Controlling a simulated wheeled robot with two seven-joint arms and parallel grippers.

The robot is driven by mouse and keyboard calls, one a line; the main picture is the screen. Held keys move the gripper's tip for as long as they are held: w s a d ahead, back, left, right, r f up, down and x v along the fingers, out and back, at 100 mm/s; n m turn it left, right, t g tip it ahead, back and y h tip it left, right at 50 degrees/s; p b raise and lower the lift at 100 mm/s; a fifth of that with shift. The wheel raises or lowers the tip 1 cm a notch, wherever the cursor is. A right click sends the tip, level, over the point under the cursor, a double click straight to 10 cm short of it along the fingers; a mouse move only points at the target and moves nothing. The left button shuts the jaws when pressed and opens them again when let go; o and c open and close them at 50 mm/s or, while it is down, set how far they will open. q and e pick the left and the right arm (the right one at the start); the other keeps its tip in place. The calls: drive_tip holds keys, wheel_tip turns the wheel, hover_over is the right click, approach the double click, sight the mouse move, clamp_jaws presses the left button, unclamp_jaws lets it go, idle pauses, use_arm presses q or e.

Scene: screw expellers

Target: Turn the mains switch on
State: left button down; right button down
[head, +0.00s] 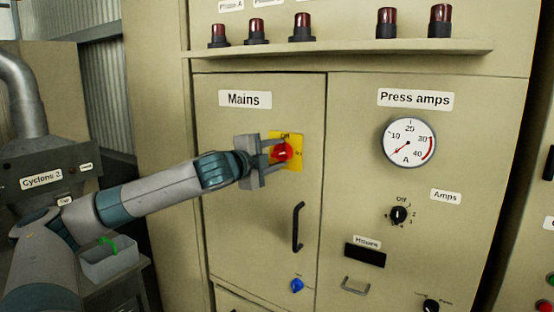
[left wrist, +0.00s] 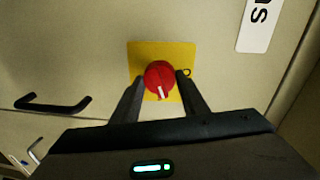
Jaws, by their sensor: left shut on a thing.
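The mains switch is a red rotary knob (head: 282,152) on a yellow plate (head: 298,161), on the cabinet door under the "Mains" label (head: 245,99). My left gripper (head: 276,153) reaches it from the left, its fingers on either side of the knob. In the left wrist view the red knob (left wrist: 160,77) sits between the two fingertips (left wrist: 160,80), with a white pointer mark toward the gripper. The yellow plate (left wrist: 147,54) shows behind it. The gripper is shut on the knob. The plate's lettering is partly hidden in the head view. My right gripper is not in view.
A black door handle (head: 298,228) and a blue knob (head: 297,285) are below the switch. The right door holds a "Press amps" gauge (head: 408,142) and a black selector (head: 398,215). A shelf (head: 340,52) with several dark red lamps juts out above.

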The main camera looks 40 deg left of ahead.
use_arm(q)
drive_tip(key=m, duration=0.3)
drive_tip(key=shift+r+m+y+b, duration=0.1)
drive_tip(key=shift+m+y+b, duration=0.2)
drive_tip(key=shift+m, duration=0.1)
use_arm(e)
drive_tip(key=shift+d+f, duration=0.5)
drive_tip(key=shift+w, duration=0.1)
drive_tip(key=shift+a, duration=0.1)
use_arm(q)
drive_tip(key=c, duration=1)
unclamp_jaws()
drive_tip(key=shift+c, duration=0.2)
drive_tip(key=shift+w, duration=0.1)
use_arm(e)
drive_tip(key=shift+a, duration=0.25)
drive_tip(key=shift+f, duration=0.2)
